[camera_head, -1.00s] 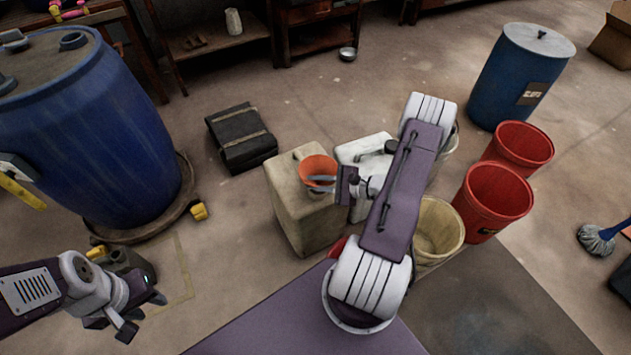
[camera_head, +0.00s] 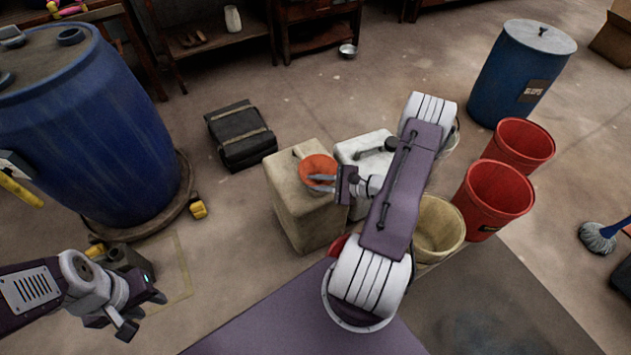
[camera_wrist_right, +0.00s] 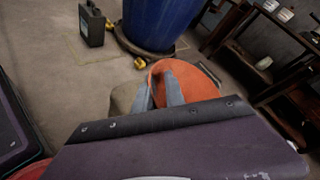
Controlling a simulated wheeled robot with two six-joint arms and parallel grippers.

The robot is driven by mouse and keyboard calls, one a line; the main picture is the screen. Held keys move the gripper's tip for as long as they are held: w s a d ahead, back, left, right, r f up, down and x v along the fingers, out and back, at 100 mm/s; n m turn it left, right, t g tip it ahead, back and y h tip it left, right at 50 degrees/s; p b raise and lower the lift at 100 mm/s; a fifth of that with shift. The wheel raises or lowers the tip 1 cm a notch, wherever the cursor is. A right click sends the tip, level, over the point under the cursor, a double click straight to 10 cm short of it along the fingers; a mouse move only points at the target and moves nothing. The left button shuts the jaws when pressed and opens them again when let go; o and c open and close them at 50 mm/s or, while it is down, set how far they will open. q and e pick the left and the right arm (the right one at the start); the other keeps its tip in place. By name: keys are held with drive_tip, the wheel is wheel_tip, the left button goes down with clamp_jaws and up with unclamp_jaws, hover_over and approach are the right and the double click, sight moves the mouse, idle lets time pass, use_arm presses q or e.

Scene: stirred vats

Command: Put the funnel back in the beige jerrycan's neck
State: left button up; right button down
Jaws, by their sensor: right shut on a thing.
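The orange funnel (camera_head: 318,165) is at the top of the beige jerrycan (camera_head: 302,213), its wide mouth facing up. My right gripper (camera_head: 322,183) is shut on the funnel, with its two grey fingers across the near side. The right wrist view also shows the funnel (camera_wrist_right: 200,82) and the fingers (camera_wrist_right: 164,88) on it, with part of the jerrycan (camera_wrist_right: 142,98) below. The spout and the jerrycan's neck are hidden, so I cannot tell whether the spout is inside. My left gripper (camera_head: 142,313) is open and empty at the lower left.
A white jerrycan (camera_head: 352,150) stands close to the right of the beige one. A cream bucket (camera_head: 440,226) and red buckets (camera_head: 497,198) stand farther right. A black case (camera_head: 240,137) lies behind left, and a large blue vat (camera_head: 90,130) stands at left.

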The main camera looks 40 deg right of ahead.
drive_tip(key=shift+f, duration=0.3)
drive_tip(key=c, duration=1.3)
unclamp_jaws()
drive_tip(key=shift+s+d+r, duration=0.2)
drive_tip(key=shift+s+r, duration=0.05)
drive_tip(key=p+v, duration=0.3)
drive_tip(key=v, duration=0.5)
drive_tip(key=shift+s+d, duration=0.1)
drive_tip(key=shift+s, duration=0.05)
